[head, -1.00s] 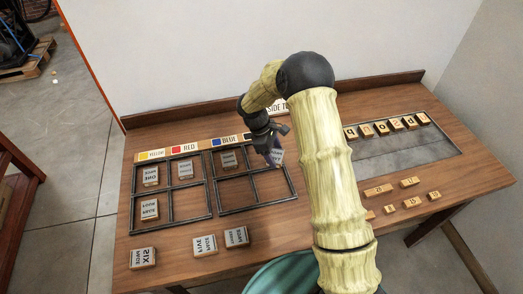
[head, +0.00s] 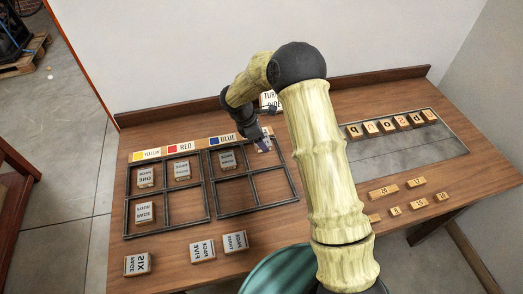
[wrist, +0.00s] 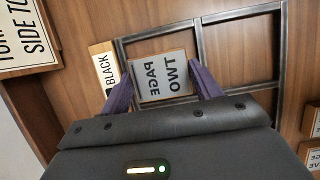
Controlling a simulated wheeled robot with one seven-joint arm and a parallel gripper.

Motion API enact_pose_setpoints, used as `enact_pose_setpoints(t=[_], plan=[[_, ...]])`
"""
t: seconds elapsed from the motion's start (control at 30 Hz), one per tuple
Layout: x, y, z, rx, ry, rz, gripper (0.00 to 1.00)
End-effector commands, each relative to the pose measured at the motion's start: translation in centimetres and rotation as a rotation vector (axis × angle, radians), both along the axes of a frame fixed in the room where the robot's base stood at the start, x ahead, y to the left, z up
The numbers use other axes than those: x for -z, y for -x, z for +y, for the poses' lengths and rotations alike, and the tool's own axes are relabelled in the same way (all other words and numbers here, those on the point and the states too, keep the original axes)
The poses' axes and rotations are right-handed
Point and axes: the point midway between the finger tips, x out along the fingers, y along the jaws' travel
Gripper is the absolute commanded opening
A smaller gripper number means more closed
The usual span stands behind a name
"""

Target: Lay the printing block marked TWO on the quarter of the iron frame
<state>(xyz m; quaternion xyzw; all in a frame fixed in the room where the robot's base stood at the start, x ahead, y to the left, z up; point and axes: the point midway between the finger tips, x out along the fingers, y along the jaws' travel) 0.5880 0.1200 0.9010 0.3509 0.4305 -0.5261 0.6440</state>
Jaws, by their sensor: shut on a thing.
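The block marked PAGE TWO (wrist: 165,76) is grey-faced with a wooden edge and sits between my gripper's (wrist: 163,88) two purple fingers in the wrist view. In the head view my gripper (head: 262,146) is at the back right quarter of the right-hand iron frame (head: 251,176), beside the BLUE label. In the wrist view the block appears within the iron frame's (wrist: 197,45) quarter beside the BLACK label (wrist: 104,68). I cannot tell whether it touches the table. The block is mostly hidden in the head view.
A block (head: 227,159) lies in the BLUE quarter. The left-hand iron frame (head: 166,202) holds several blocks. Loose blocks (head: 202,250) lie along the front. A sign (head: 270,101) stands at the back.

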Motion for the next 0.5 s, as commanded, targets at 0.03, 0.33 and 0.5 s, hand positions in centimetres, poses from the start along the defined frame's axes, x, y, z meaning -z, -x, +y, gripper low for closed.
enact_pose_setpoints(t=[0.03,0.33,0.5], plan=[[0.9,0.1,0.0,-0.001,0.002,0.003,0.39],[2.6,0.0,0.0,0.000,0.001,-0.002,0.39],[2.8,0.0,0.0,0.001,0.001,-0.001,0.39]])
